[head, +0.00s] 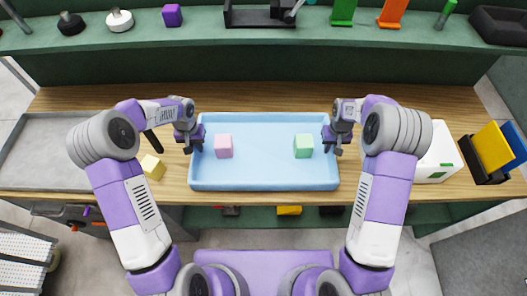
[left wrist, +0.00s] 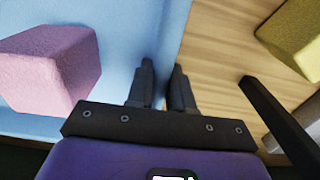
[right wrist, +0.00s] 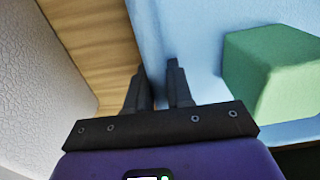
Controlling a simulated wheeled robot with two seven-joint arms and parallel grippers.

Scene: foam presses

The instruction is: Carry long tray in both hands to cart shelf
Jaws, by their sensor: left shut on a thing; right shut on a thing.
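The long tray (head: 265,178) is light blue, with a pink cube (head: 224,146) at its left end and a green cube (head: 303,146) at its right end. My left gripper (head: 193,146) is shut on the tray's left wall; the fingers straddle that wall in the left wrist view (left wrist: 165,85). My right gripper (head: 332,146) is shut on the right wall, also seen in the right wrist view (right wrist: 160,85). The tray looks level over the wooden bench; I cannot tell whether it touches it. I cannot tell for sure which surface is the cart shelf.
A grey rimmed surface (head: 50,145) is at the left, empty. A yellow block (head: 153,167) and a dark bar (head: 151,141) are just left of the tray. A green shelf (head: 180,36) runs behind.

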